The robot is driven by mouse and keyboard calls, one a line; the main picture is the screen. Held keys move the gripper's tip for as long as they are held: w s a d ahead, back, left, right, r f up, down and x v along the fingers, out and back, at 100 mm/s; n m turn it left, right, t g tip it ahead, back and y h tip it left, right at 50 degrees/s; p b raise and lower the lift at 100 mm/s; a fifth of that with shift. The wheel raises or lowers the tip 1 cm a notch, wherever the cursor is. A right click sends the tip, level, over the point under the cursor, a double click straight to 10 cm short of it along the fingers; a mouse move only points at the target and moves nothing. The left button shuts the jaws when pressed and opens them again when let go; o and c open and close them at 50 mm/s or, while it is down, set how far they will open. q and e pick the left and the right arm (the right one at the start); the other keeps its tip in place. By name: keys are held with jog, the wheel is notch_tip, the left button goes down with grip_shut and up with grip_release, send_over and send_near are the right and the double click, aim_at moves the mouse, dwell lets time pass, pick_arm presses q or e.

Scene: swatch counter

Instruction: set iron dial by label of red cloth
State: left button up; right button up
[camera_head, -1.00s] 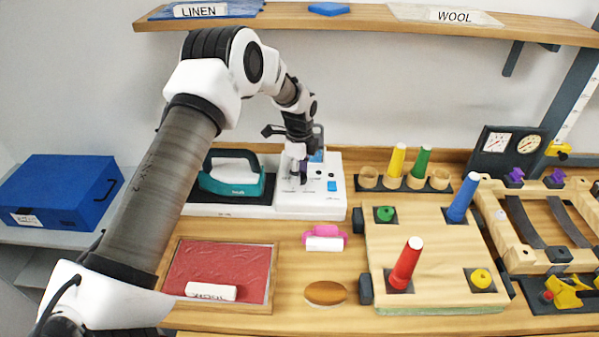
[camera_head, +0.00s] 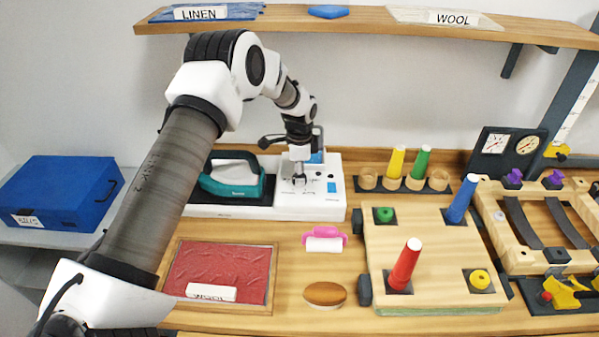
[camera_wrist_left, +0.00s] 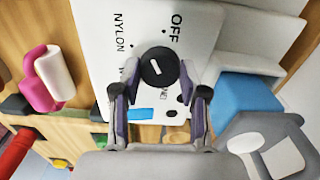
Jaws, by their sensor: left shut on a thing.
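The red cloth (camera_head: 220,262) lies in a wooden-framed tray at the front left, with a white label (camera_head: 211,293) whose lettering I cannot read. The iron (camera_head: 232,178), teal and white, rests on its white base. The black dial (camera_wrist_left: 160,66) sits on the base's control panel (camera_wrist_left: 95,25), where OFF and NYLON can be read; a pale mark shows on the dial. My left gripper (camera_head: 299,180) is over the panel, and in the wrist view its fingers (camera_wrist_left: 160,92) are closed on the dial's sides. My right gripper is not in view.
A pink-and-white roller (camera_head: 324,241) and a wooden disc (camera_head: 325,294) lie on the counter. A wooden board with coloured cones (camera_head: 404,266) stands to the right. A blue box (camera_head: 62,190) is at the left. A shelf (camera_head: 350,22) with LINEN and WOOL labels runs above.

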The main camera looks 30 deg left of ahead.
pick_arm(q)
jog(key=n, duration=0.4)
jog(key=shift+s+d+f+n+p, duration=0.1)
jog(key=shift+s+f+n+p, duration=0.2)
jog(key=shift+p, duration=0.05)
jog(key=n, duration=0.4)
jog(key=shift+n+p, duration=0.3)
jog(key=shift+p, duration=0.05)
jog(key=n, duration=0.4)
jog(key=shift+n+p, duration=0.3)
jog(key=shift+p, duration=0.1)
jog(key=n, duration=0.4)
jog(key=shift+n+p, duration=0.4)
jog(key=shift+w, duration=0.1)
jog(key=o, duration=1.1)
jog(key=shift+c, duration=0.2)
jog(key=shift+o, duration=0.5)
jog(key=shift+w, duration=0.15)
